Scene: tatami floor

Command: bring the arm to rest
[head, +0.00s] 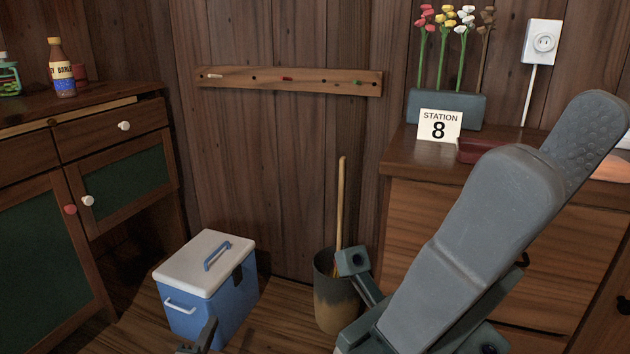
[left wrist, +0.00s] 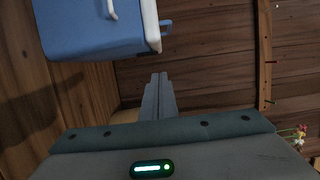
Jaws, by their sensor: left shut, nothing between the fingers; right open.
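My left gripper (head: 203,338) shows at the bottom of the head view, low in front of the blue cooler box. In the left wrist view its fingers (left wrist: 159,95) are together with nothing between them, apart from the cooler in the picture. A part of my right gripper (head: 358,272) shows at the link's left, in front of the bin.
The blue cooler (head: 212,305) with a white lid stands on the floor; it also shows in the left wrist view (left wrist: 90,30). A bin (head: 333,300) holding a wooden handle is right of it. Cabinets stand left (head: 110,150) and right (head: 415,215), with a station 8 card (head: 439,126).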

